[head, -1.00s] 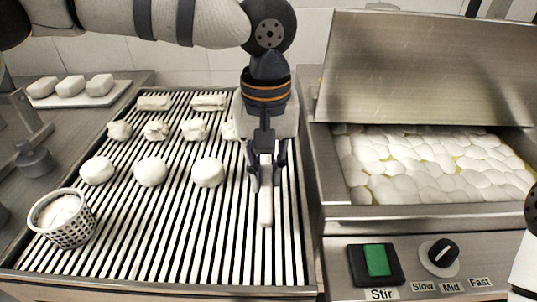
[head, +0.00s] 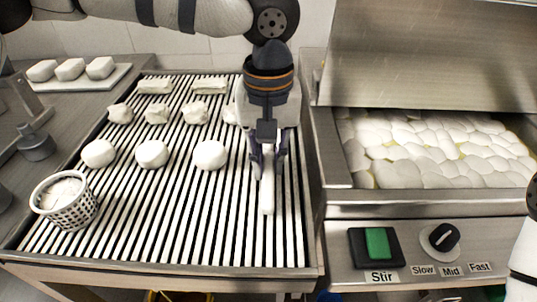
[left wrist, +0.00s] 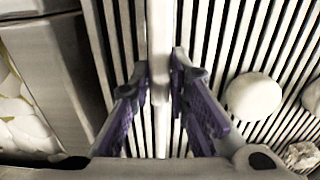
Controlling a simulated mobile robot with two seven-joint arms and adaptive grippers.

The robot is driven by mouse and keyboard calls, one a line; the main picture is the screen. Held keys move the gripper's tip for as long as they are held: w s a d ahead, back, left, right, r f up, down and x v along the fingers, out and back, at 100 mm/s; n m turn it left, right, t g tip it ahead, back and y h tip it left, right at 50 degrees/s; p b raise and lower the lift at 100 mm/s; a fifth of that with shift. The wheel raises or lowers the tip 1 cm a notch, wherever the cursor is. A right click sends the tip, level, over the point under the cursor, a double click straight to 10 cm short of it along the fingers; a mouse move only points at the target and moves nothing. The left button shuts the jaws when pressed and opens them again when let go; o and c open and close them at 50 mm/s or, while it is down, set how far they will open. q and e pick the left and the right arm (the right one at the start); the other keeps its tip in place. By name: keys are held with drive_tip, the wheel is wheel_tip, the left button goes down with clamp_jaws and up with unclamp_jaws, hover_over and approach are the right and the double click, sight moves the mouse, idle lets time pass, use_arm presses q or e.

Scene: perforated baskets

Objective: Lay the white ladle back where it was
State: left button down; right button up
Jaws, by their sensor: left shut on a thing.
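My left gripper (head: 267,168) is shut on the white ladle (head: 267,197), over the right part of the slatted rack (head: 235,225). The ladle's pale handle points toward the front in the head view. In the left wrist view the handle (left wrist: 160,40) runs between the two purple-padded fingers (left wrist: 160,85). The ladle is low over the slats; I cannot tell whether it touches them. A white shape behind the gripper is partly hidden, and I cannot tell if it belongs to the ladle. My right gripper is not in view.
Several white dough balls (head: 209,155) and lumps stand in rows left of the gripper. A white perforated basket (head: 66,203) stands at the rack's front left. A steel vat (head: 335,205) with raised lid and white pieces borders the right. The front slats are mostly clear.

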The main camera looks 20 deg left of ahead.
use_arm(q)
drive_tip(key=shift+f, duration=0.25)
drive_tip(key=c, duration=1.4)
unclamp_jaws()
drive_tip(key=shift+c, duration=0.2)
drive_tip(key=shift+r, duration=0.1)
